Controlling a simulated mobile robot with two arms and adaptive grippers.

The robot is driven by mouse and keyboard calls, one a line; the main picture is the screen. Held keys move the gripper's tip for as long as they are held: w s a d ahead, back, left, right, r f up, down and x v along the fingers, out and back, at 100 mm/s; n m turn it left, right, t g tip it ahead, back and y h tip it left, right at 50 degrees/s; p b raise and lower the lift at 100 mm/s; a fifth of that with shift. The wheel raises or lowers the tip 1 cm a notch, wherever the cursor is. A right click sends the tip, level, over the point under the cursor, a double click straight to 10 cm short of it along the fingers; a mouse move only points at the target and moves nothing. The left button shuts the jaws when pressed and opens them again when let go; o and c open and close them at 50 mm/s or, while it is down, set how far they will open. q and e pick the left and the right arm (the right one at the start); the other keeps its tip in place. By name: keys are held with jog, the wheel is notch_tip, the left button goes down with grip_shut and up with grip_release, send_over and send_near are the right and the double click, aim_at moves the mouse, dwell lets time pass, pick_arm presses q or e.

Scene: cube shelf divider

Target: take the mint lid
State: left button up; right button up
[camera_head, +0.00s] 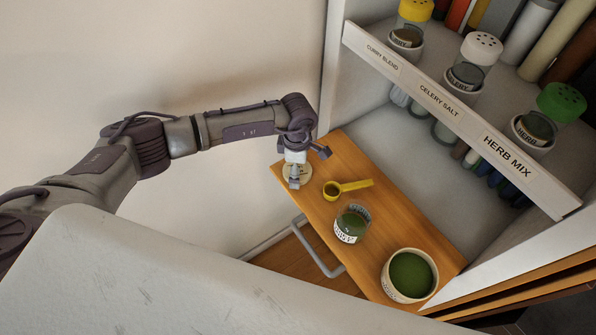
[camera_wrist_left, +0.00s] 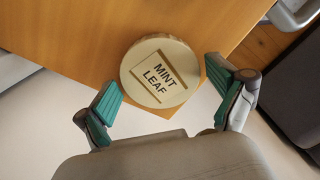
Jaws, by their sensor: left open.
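The mint lid (camera_wrist_left: 158,72) is a round cream disc marked MINT LEAF. It lies at the far left corner of the wooden board and overhangs its edge in the left wrist view. In the head view the mint lid (camera_head: 297,174) is partly hidden by my left gripper (camera_head: 306,170). My left gripper also shows in the left wrist view (camera_wrist_left: 166,108), with its green-padded fingers spread apart on either side of the lid's near part. My right gripper is not in view.
A yellow scoop (camera_head: 347,188), an open glass jar (camera_head: 351,224) with green contents and a cream bowl (camera_head: 410,275) of green powder stand on the wooden board (camera_head: 385,218). A labelled shelf (camera_head: 440,104) with spice shakers is above right. A grey handle (camera_head: 318,250) is in front.

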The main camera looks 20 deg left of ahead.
pick_arm(q)
jog(key=shift+c, duration=0.4)
jog(key=c, duration=1)
jog(key=shift+r, duration=0.1)
jog(key=shift+c, duration=0.2)
jog(key=shift+r, duration=0.1)
jog(key=shift+r+p, duration=2.55)
jog(key=shift+r, duration=1.3)
jog(key=shift+f, duration=0.1)
